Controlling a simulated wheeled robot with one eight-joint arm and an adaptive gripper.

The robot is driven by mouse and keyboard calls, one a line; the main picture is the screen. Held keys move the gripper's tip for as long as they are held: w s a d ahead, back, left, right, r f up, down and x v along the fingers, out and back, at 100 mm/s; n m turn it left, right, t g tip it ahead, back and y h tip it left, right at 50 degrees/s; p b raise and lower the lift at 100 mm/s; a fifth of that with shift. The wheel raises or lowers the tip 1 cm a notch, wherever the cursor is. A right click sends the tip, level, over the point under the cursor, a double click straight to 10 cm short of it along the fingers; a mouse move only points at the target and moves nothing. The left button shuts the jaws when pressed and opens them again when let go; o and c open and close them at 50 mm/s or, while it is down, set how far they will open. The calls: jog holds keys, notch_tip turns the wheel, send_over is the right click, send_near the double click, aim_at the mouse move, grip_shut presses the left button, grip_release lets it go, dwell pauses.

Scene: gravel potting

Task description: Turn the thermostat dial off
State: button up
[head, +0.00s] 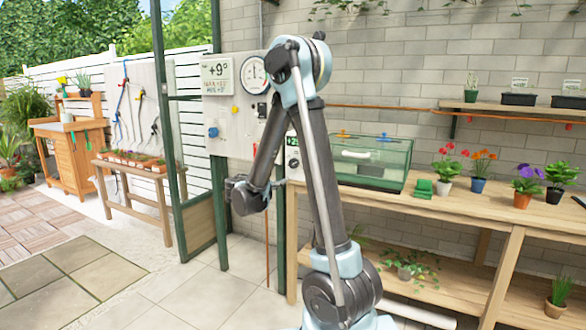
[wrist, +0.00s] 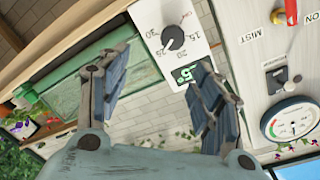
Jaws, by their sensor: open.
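The thermostat (wrist: 157,18) is a white panel with a scale of numbers and a green-lit display (wrist: 185,74). Its dark dial (wrist: 174,39) has a pale pointer mark; the scale looks tilted in the wrist view. My gripper (wrist: 161,62) is open and empty, its two fingers spread with the panel beyond the gap between them. The dial is apart from the fingers. In the head view the thermostat (head: 293,157) is partly hidden behind my arm, on a post by the bench's left end.
A wall board (head: 228,133) with a round gauge (head: 254,75), switches and a blue knob stands left of the thermostat. A wooden bench (head: 460,207) bears a green glass case (head: 372,163) and potted flowers. A green frame post (head: 167,130) stands left. Paved floor is open at front left.

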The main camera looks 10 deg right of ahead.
aim_at(293, 165)
jog(key=shift+m+t, duration=0.3)
jog(key=x, duration=0.5)
jog(key=a+x, duration=0.1)
jog(key=x, duration=0.5)
jog(key=w+x, duration=0.1)
jog(key=x, duration=0.5)
jog(key=shift+a, duration=0.25)
jog(key=c, duration=1.1)
jog(key=shift+d, duration=0.25)
jog(key=shift+a, duration=0.15)
